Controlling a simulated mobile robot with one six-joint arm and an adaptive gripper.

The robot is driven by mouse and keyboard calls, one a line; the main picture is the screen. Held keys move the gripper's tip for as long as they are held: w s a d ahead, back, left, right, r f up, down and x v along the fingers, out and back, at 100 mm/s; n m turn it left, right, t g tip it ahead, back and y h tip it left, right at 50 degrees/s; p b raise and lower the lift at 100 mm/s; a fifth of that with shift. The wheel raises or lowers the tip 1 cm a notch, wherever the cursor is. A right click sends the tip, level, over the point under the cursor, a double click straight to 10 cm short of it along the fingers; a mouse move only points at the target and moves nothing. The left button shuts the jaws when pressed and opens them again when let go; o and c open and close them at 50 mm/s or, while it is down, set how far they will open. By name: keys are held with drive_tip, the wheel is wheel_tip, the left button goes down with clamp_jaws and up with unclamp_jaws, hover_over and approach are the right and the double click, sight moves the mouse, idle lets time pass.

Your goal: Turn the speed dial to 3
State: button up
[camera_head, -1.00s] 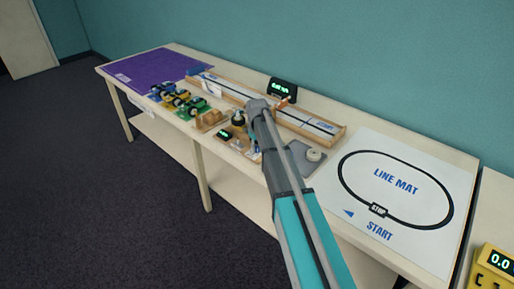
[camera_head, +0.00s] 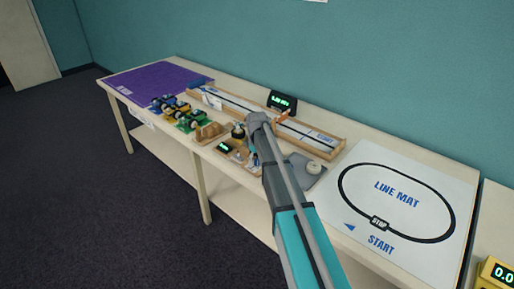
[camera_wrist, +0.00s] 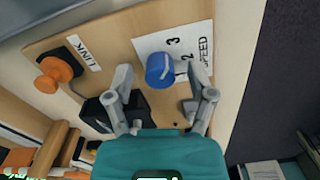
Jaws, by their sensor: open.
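The speed dial (camera_wrist: 158,74) is a blue round knob on a wooden panel in the wrist view. It sits on a white label (camera_wrist: 180,45) with 1, 2, 3 and SPEED printed beside it. A pale mark shows on the dial, but I cannot tell surely which number it points to. My gripper (camera_wrist: 160,78) is open, with one finger on each side of the dial. I cannot tell whether either finger touches it. In the head view my own arm hides the dial.
An orange knob (camera_wrist: 54,75) labelled LINK stands left on the same panel, near a black box (camera_wrist: 112,112). In the head view, a line mat (camera_head: 400,195) lies right, a wooden track (camera_head: 318,137) runs behind, and small toy cars (camera_head: 172,103) stand left.

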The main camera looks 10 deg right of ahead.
sight(257, 160)
drive_tip(key=shift+m, duration=0.3)
drive_tip(key=m, duration=1.3)
wheel_tip(257, 160, up, 14)
drive_tip(key=p, duration=1.4)
idle(0.3)
drive_tip(key=shift+f, duration=0.1)
idle(0.4)
drive_tip(key=s+a+n, duration=0.1)
drive_tip(key=s+n, duration=0.7)
drive_tip(key=s, duration=2.1)
drive_tip(key=shift+a+n, duration=0.35)
drive_tip(key=shift+n, duration=0.05)
